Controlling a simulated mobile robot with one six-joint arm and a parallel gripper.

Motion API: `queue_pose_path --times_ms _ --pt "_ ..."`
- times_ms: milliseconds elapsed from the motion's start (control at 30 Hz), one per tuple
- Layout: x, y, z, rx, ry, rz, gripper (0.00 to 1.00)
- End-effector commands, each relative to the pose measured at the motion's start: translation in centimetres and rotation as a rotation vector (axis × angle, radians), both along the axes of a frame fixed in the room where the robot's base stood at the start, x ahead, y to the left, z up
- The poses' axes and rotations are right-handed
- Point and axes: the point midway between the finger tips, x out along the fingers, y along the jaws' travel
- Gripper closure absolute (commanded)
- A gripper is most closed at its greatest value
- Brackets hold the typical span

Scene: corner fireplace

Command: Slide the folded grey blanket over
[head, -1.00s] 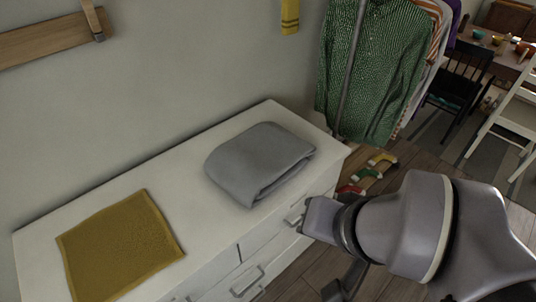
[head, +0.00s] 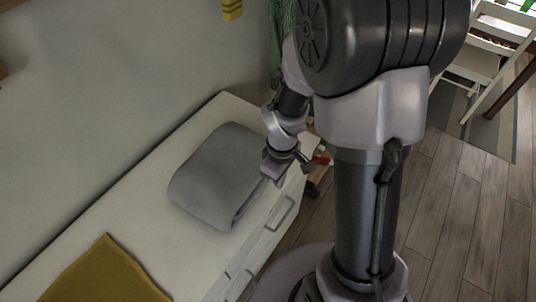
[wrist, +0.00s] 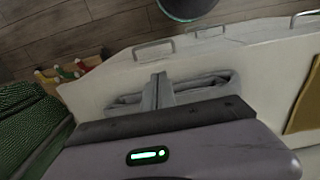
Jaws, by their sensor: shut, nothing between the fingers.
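The folded grey blanket (head: 212,175) lies on the white dresser top (head: 75,240), near its right end. It also shows in the wrist view (wrist: 205,87), with its folded edge facing the drawer side. My gripper (head: 270,178) is at the blanket's right side, close to the dresser's front edge. In the wrist view the fingers (wrist: 157,88) are shut together and empty, in front of the middle of the blanket. They cover part of it, and I cannot tell whether they touch it.
A mustard cloth (head: 105,275) lies on the dresser at the lower left, apart from the blanket. The wall runs behind the dresser. Green hanging clothes (wrist: 30,125) are beyond the dresser's end. Wooden floor (head: 450,220) is open at the right.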

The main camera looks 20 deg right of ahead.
Motion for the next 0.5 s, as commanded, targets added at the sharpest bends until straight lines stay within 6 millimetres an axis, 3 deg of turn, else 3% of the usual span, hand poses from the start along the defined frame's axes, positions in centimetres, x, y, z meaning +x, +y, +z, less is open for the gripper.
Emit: queue_pose_path --times_ms 33,300,500 --pt "0.0 0.0 -1.7 0.0 0.002 0.0 1.0" --pt "0.0 0.0 -7.5 0.0 0.001 -0.002 1.0" --pt "2.5 1.8 -7.0 0.0 -0.002 -0.002 1.0"
